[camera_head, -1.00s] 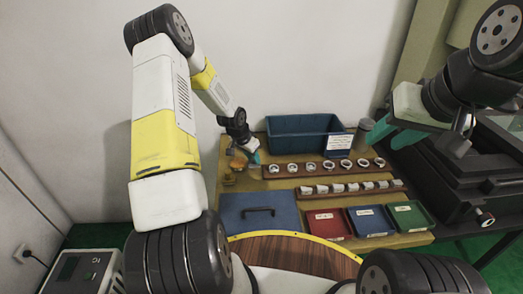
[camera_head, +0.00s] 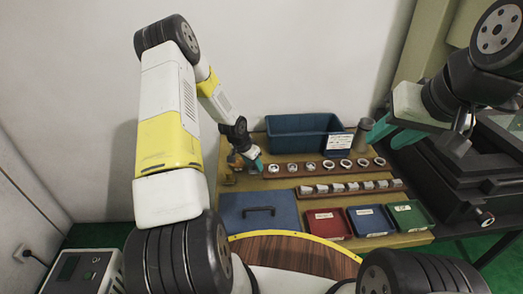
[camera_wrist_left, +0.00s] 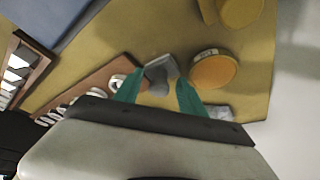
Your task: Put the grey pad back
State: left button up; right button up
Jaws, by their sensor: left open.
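In the left wrist view a grey piece, apparently the grey pad (camera_wrist_left: 160,68), with a rounded grey end, lies between my left gripper's teal fingertips (camera_wrist_left: 160,88). I cannot tell whether the fingers touch it. The left gripper is open. In the head view my left gripper (camera_head: 256,164) is low over the left end of the ring rack, and the grey piece is not clear there. My right gripper (camera_head: 388,132) is at the right, near the grey cylinder; its jaws are too unclear to judge.
A wooden rack (camera_head: 324,170) holds several metal rings. A second rack (camera_head: 349,190) is in front. A blue bin (camera_head: 300,121) stands behind. Red (camera_head: 327,224), blue (camera_head: 370,221) and green (camera_head: 410,215) trays and a blue lid (camera_head: 258,222) are nearer. A round orange object (camera_wrist_left: 213,70) sits beside the grey piece.

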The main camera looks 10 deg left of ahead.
pick_arm(q)
jog(key=s+a+r+y, duration=0.1)
jog(key=s+r, duration=0.3)
jog(key=r, duration=0.7)
jog(key=s+r, duration=0.4)
jog(key=r, duration=0.7)
jog(key=s+d+r+n+t, duration=0.1)
jog(key=s+d+r+n, duration=0.1)
jog(key=s+r, duration=0.7)
jog(key=s+d+r+n+t+h, duration=0.1)
jog(key=s+d+r+n, duration=0.2)
jog(key=s+r, duration=0.6)
jog(key=s+d, duration=0.1)
jog(key=s, duration=0.5)
jog(key=shift+s, duration=0.3)
